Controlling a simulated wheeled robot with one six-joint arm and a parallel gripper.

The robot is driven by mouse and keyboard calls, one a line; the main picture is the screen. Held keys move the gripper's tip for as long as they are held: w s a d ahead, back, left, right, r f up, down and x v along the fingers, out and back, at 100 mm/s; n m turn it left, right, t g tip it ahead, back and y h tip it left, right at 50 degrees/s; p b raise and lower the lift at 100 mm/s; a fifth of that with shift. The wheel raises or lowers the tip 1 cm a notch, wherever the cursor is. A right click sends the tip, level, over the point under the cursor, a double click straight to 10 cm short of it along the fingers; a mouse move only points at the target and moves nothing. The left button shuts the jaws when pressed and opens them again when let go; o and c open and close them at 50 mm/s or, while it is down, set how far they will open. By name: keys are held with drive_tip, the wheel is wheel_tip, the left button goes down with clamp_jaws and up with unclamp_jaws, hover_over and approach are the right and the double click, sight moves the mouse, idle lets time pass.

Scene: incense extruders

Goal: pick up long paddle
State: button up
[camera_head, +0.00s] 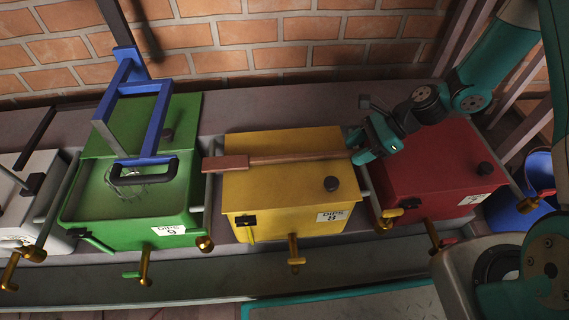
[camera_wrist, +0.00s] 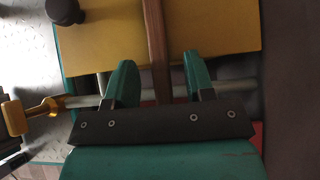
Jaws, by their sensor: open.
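The long paddle (camera_head: 285,158) is a brown wooden stick with a wider, redder block at its left end. It lies across the top of the yellow box (camera_head: 285,190), its left end reaching toward the green box. My gripper (camera_head: 358,146) is at the paddle's right end, above the gap between the yellow and red boxes. In the wrist view, the paddle's shaft (camera_wrist: 157,50) runs down between the two teal fingers of my gripper (camera_wrist: 159,82). The fingers are open, with space visible on both sides of the shaft.
A green box (camera_head: 180,205) with a blue frame (camera_head: 157,125) above it stands left. A red box (camera_head: 440,165) stands right, with a blue bucket (camera_head: 525,195) beyond it. Black knobs and brass taps stick out from the boxes. A brick wall (camera_head: 250,45) is behind.

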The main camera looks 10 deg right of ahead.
drive_tip(key=shift+a, duration=0.1)
drive_tip(key=c, duration=0.9)
clamp_jaws()
drive_tip(key=shift+r, duration=0.15)
